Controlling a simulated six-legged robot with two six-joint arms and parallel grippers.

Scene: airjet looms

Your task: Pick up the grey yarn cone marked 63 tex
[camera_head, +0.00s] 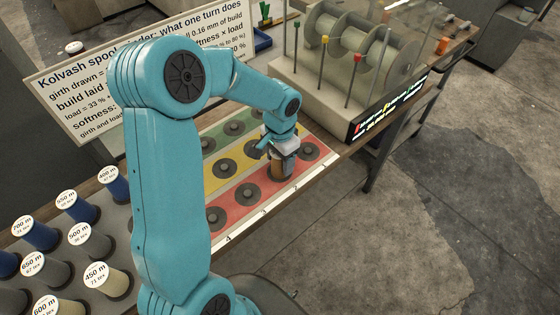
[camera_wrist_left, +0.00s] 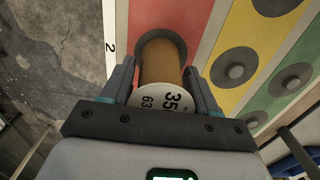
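A brown cone (camera_head: 278,171) stands upright on a dark round base in the red strip of the colored board. In the left wrist view the cone (camera_wrist_left: 160,65) shows a white end label reading "35" and "63"; the label is partly cut off by my gripper. Its visible surface is brown, not grey. My left gripper (camera_wrist_left: 158,75) is open around it, one finger on each side, with a gap visible at the left finger. It also shows from above in the head view (camera_head: 281,150). Grey cones (camera_head: 90,241) stand in the rack at lower left. My right gripper is not in view.
The colored board (camera_head: 262,207) has green, yellow and red strips with several empty dark round bases. A spool machine (camera_head: 345,75) with colored pins stands behind at the right. A text sign (camera_head: 70,100) stands at the back left.

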